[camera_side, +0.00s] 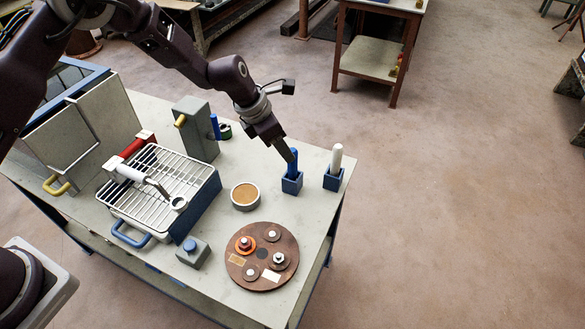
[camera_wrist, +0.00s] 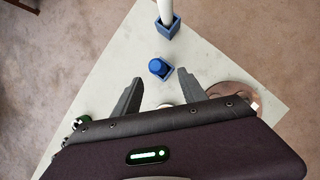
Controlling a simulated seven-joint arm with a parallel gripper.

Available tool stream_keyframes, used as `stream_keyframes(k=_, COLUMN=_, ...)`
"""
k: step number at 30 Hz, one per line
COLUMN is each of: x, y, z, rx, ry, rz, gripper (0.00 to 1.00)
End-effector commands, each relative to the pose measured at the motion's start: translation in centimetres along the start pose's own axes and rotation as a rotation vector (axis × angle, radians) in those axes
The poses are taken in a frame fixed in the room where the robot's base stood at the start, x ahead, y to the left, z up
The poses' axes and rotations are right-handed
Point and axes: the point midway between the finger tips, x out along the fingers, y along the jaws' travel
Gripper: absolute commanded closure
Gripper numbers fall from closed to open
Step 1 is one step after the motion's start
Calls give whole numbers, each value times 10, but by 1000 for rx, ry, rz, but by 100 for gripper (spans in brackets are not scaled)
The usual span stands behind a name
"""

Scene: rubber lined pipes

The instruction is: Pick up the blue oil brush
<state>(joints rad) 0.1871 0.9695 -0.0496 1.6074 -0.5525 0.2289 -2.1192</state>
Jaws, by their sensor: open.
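The blue oil brush (camera_side: 294,158) stands upright in a small blue square holder (camera_side: 291,185) near the far right part of the table. In the wrist view the top of the brush (camera_wrist: 157,66) shows as a round blue end in its holder. My gripper (camera_side: 288,156) is right beside the brush handle in the side view and partly overlaps it. In the wrist view my gripper (camera_wrist: 160,76) is open, with its fingers apart and the brush just beyond the gap between their tips. I cannot tell whether a finger touches the brush.
A white-handled brush (camera_side: 336,158) stands in a second blue holder (camera_side: 332,182) close to the right. A round tan-filled bowl (camera_side: 245,195), a brown disc with fittings (camera_side: 262,257), a wire grill (camera_side: 160,190) and a grey block (camera_side: 196,130) stand to the left and front.

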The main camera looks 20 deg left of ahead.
Motion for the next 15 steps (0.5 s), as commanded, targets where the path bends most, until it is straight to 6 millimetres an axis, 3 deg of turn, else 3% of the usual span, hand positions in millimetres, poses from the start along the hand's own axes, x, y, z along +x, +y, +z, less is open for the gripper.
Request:
stream_keyframes(k=3, x=22, y=-1, z=-4, rx=-81, ry=7, rz=0, gripper=50)
stream_keyframes(k=15, x=86, y=2, z=-2, rx=-85, ry=9, rz=0, gripper=50)
